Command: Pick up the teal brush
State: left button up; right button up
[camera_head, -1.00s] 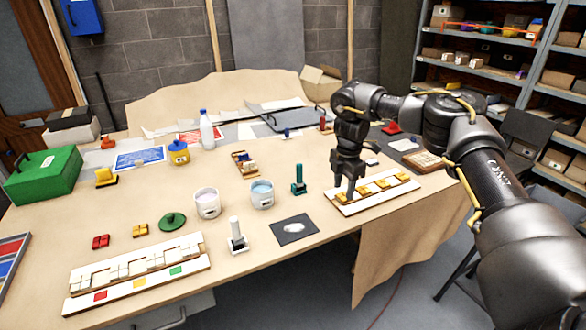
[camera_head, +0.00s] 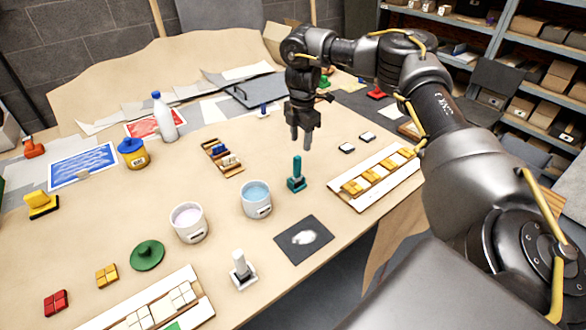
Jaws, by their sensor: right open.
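The teal brush (camera_head: 297,174) stands upright on the table, handle up, between the cup of blue liquid and the panel with yellow tiles. My right gripper (camera_head: 301,143) is open and empty, pointing down just above and behind the brush handle in the picture. A small gap shows between the fingertips and the handle top. My left gripper is not in view.
A cup of blue liquid (camera_head: 257,199) stands left of the brush, and a pale cup (camera_head: 188,222) further left. A yellow-tiled panel (camera_head: 372,181) lies to the right. A dark mat (camera_head: 304,239) and a white brush (camera_head: 241,271) are in front.

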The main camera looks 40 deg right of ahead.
aim_at(298, 157)
jog(key=f, duration=0.4)
jog(key=shift+a, duration=0.35)
jog(key=shift+w+d+f, duration=0.1)
jog(key=shift+w+f, duration=0.65)
jog(key=shift+f, duration=0.2)
jog(key=shift+s+d+r+p, duration=0.1)
jog(key=shift+s+p, duration=0.2)
jog(key=shift+s, duration=0.25)
jog(key=shift+s+a+f+p, duration=0.1)
jog(key=shift+a+f+p, duration=0.05)
jog(key=shift+f+p, duration=0.35)
jog(key=shift+s+a+f+p, duration=0.1)
jog(key=shift+a+f+p, duration=0.05)
jog(key=shift+f+p, duration=0.35)
jog(key=shift+w+f, duration=0.2)
jog(key=shift+f, duration=0.45)
jog(key=shift+w+f, duration=0.15)
jog(key=shift+f, duration=0.65)
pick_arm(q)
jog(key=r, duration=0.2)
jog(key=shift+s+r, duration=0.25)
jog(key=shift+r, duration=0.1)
pick_arm(e)
jog(key=shift+s+r, duration=0.1)
jog(key=shift+s, duration=0.1)
